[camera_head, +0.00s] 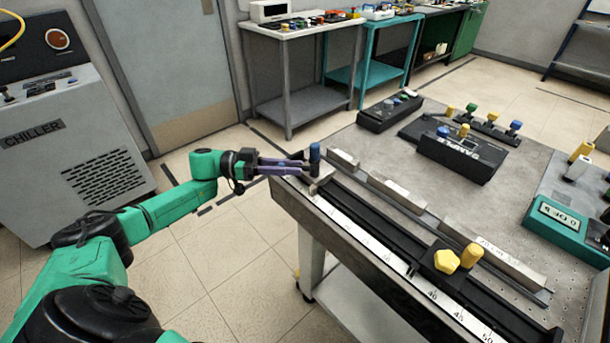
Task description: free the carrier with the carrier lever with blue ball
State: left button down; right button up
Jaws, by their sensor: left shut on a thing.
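My left gripper (308,165) reaches in from the left, level with the knob's lower part, and is shut on the blue knob. Its fingertips partly hide the block and the lever's base. A black carrier (437,277) with a yellow faceted knob (446,261) and a yellow post (471,255) sits farther along the rail, near the front right. My right gripper is not in view.
A white scale (385,256) runs along the rail's near side. A box marked SAMPLE (462,155), a black box (390,112) and several coloured knobs stand behind. A teal meter box (570,225) is at right.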

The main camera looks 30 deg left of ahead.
pick_arm(q)
jog(key=shift+w, duration=0.1)
dwell(0.4)
jog(key=c, duration=0.7)
grip_release()
jog(key=b+v, duration=0.5)
jog(key=v, duration=0.9)
jog(key=shift+a, duration=0.35)
